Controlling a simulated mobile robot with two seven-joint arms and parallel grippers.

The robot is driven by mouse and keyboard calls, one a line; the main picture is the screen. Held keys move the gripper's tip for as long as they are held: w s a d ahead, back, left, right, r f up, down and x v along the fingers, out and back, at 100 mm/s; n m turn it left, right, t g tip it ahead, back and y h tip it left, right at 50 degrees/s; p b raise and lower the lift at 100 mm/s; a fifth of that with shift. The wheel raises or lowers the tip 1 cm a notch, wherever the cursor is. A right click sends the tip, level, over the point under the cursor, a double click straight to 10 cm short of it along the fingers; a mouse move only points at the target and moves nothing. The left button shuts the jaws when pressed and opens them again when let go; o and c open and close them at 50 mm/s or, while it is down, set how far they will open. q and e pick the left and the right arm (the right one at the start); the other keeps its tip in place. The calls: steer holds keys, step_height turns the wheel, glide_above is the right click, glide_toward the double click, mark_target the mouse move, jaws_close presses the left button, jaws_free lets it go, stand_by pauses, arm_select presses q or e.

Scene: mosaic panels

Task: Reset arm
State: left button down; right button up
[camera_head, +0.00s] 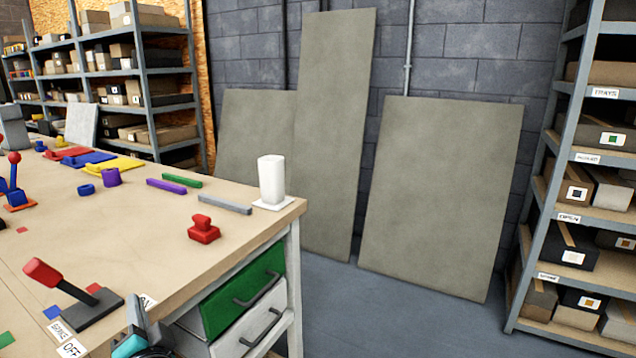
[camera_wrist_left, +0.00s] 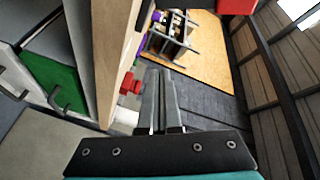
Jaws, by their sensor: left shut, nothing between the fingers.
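My left gripper (camera_head: 137,315) shows at the bottom of the head view, beside the front edge of the workbench (camera_head: 125,225). In the left wrist view its two fingers (camera_wrist_left: 155,85) lie together, shut and empty. The gripper appears apart from the lever. My right gripper is in neither view.
A red block (camera_head: 203,229) and a white cup (camera_head: 271,180) stand near the bench's right end. Purple and green bars lie farther back. The bench has a green drawer (camera_head: 240,290). Grey panels (camera_head: 440,190) lean on the wall; a shelf (camera_head: 570,190) stands right. Floor between is clear.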

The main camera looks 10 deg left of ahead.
arm_select(q)
steer(key=w+d+f+m+g+h, duration=0.1)
steer(key=d+f+h, duration=0.25)
steer(key=f, duration=0.65)
steer(key=w+d+f+m+h, duration=0.1)
steer(key=d+f+h, duration=0.25)
steer(key=f, duration=0.55)
steer(key=s+d+f+g+h, duration=0.1)
steer(key=s+d+f+g, duration=0.2)
steer(key=f, duration=0.5)
steer(key=s+d+f+g+h, duration=0.15)
steer(key=s+d+f, duration=0.25)
steer(key=f, duration=0.5)
steer(key=s+d+f+n+g+h, duration=0.1)
steer(key=s+d+f+g+h, duration=0.15)
steer(key=s+f, duration=1.05)
steer(key=s+f+n+g, duration=0.1)
steer(key=s+f+g, duration=0.1)
steer(key=s, duration=0.8)
steer(key=s+a+f+n+g, duration=0.1)
steer(key=s+f+g, duration=0.1)
steer(key=s, duration=0.8)
steer(key=shift+s+a+f+g, duration=0.15)
steer(key=shift+a+f+g, duration=0.15)
steer(key=shift+f, duration=0.6)
steer(key=shift+s, duration=0.1)
